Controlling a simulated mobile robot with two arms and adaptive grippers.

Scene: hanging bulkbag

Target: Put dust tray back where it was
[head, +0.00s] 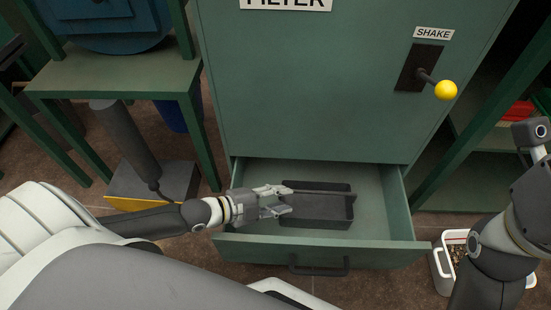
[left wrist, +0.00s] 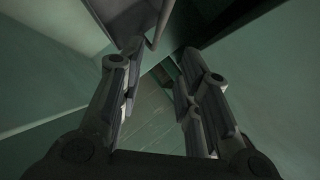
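The dust tray (head: 318,222) is a dark grey rectangular box. It sits inside the open green drawer (head: 228,243) at the bottom of the filter cabinet. My left gripper (head: 287,200) is over the drawer at the tray's left end, its fingers spread apart with nothing visibly held between them. In the left wrist view my left gripper (left wrist: 157,65) shows two separated fingers. A grey tray wall (left wrist: 122,14) shows at the top, close to the left finger; I cannot tell whether they touch. My right arm comes in at the right, but its fingers are not visible.
The green cabinet (head: 300,90) stands behind the drawer, with a yellow-knobbed shake lever (head: 445,90). A white bin (head: 441,272) with debris stands on the floor to the right, partly behind my right arm. A green stand (head: 120,75) is at the left.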

